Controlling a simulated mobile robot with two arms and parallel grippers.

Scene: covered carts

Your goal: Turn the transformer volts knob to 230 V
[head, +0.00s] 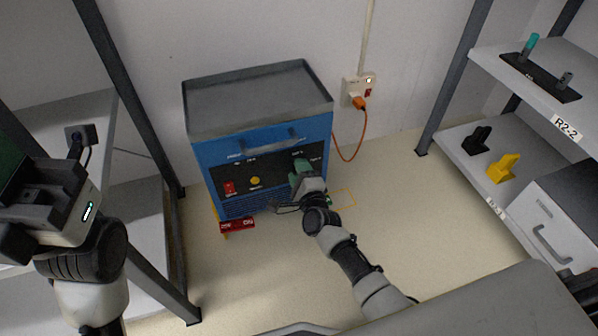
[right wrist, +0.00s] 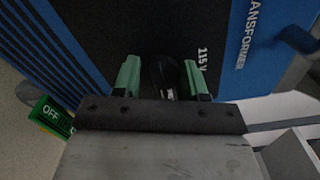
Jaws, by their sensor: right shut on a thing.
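The blue transformer (head: 262,148) stands on the floor against the wall, with a black front panel (head: 221,175). The panel carries a red switch (head: 230,187) and a yellow button (head: 255,181). My right gripper (head: 299,170) is at the panel's right part. In the right wrist view, its green fingers (right wrist: 162,80) are on both sides of the black volts knob (right wrist: 161,75), shut on it. A white "115 V" mark (right wrist: 202,60) shows beside the knob. The knob's pointer direction is unclear. My left gripper (head: 30,205) is at the left edge, away from the transformer; its jaws are unclear.
An orange cord (head: 359,135) runs from the wall socket (head: 356,90) behind the transformer. A green "OFF" tag (right wrist: 50,116) shows in the wrist view. Shelves (head: 475,155) stand at right and left; the floor between is mostly clear.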

